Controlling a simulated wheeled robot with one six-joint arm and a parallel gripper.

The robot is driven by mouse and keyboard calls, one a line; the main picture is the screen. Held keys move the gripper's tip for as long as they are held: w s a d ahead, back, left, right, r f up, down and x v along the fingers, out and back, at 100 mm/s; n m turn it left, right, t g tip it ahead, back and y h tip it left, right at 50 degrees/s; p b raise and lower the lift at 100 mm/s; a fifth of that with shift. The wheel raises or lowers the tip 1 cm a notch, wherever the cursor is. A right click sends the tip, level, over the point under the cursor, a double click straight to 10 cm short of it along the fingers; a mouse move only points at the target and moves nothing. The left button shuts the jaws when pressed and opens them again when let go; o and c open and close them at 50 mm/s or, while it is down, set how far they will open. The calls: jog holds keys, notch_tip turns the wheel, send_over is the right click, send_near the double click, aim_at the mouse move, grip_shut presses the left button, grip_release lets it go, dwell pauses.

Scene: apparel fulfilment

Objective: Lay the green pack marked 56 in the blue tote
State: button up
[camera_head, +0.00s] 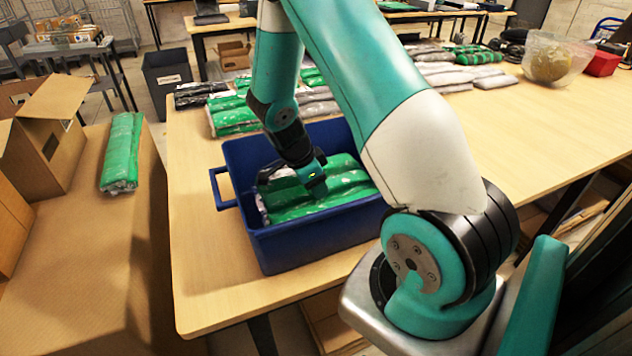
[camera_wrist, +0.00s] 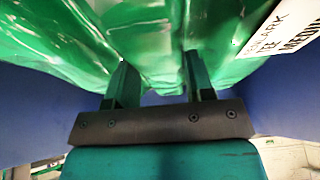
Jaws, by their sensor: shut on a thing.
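The blue tote (camera_head: 290,245) stands on the wooden table, with green plastic-wrapped packs (camera_head: 345,185) lying inside it. My gripper (camera_head: 314,190) is down inside the tote. In the wrist view my gripper (camera_wrist: 154,85) is shut on a glossy green pack (camera_wrist: 150,40). Blue tote walls (camera_wrist: 35,110) show on both sides of it. A white label with "TEE" and "MEDIUM" is partly visible at the upper right of that view. I cannot read a 56 on any pack. My arm hides part of the tote's right side.
Another green pack (camera_head: 122,150) lies on a large cardboard surface at left, beside an open carton (camera_head: 50,140). Green, grey and black packs lie behind the tote. A clear bowl (camera_head: 553,60) and red box (camera_head: 602,63) stand far right.

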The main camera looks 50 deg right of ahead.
jog(key=o, duration=1)
jog(key=a+r+n+t+y, duration=0.2)
jog(key=a+r+n, duration=0.5)
jog(key=a+r, duration=0.65)
jog(key=s+a+r+n+y, duration=0.2)
jog(key=s+a+r+n, duration=0.1)
jog(key=s+a+n, duration=0.2)
jog(key=s+a+r+n+y, duration=0.2)
jog(key=s+a+n, duration=0.3)
jog(key=n, duration=0.5)
jog(key=s+a+r+n+y, duration=0.2)
jog(key=s+a+r+n, duration=0.2)
jog(key=s+a+n, duration=0.2)
jog(key=shift+a+r+n+b, duration=0.25)
jog(key=shift+a+n+b, duration=0.15)
jog(key=shift+a+n, duration=0.7)
